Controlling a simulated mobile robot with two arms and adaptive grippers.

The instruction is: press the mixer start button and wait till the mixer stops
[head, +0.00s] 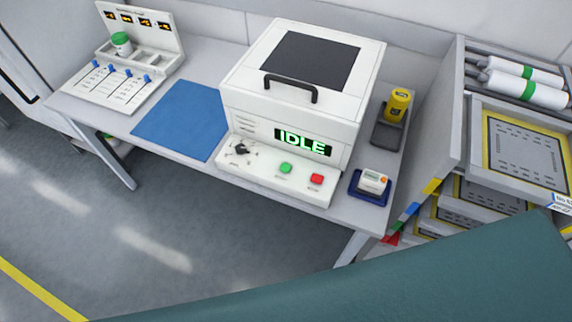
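The mixer (250,100) is a white box with a dark window in its lid and a black handle. It stands on the table, its lid down. Its display (303,143) reads IDLE in green. On its front panel are a green button (285,168), a red button (317,179) and a black knob (241,147). The labels by the buttons are too small to read. Neither of my grippers is in the head view. Nothing touches the buttons.
A blue mat (180,119) lies left of the mixer; a white slider panel (108,88) with a green-lidded jar (121,44) is beyond it. Right are a yellow container (397,104), a blue tray (369,198) and a shelf trolley (447,115). A large teal surface (400,285) covers the lower right.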

